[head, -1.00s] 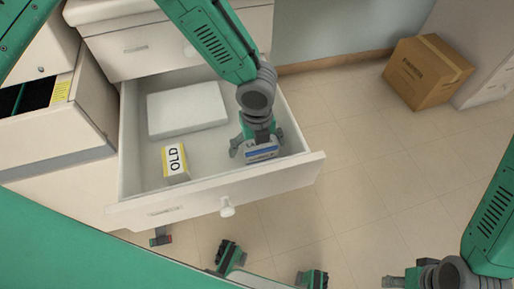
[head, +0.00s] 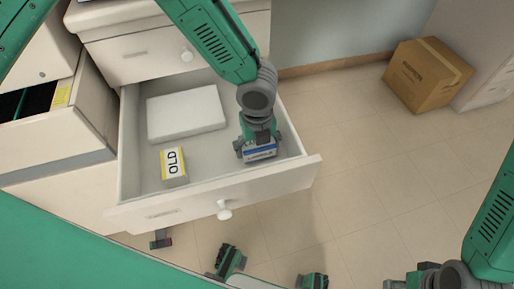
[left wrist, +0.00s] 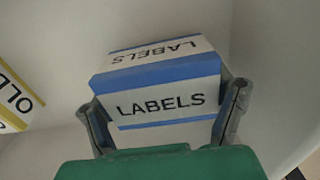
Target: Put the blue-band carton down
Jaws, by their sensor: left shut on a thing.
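The blue-band carton (head: 262,152) is a white box with blue stripes and is inside the open drawer (head: 215,198), at its right end. In the left wrist view the carton (left wrist: 160,103) shows the word LABELS on two faces. My left gripper (head: 259,147) comes from above and is shut on it, one finger on each side. Whether the carton's underside touches the drawer floor is hidden. My right gripper (head: 392,285) is only partly in view at the bottom right, and its fingers do not show clearly.
A yellow-edged box marked OLD (head: 174,166) stands in the drawer, left of the carton. A flat white box (head: 186,113) lies at the drawer's back. Bare drawer floor lies between them. A cardboard box (head: 428,75) stands on the floor at the right.

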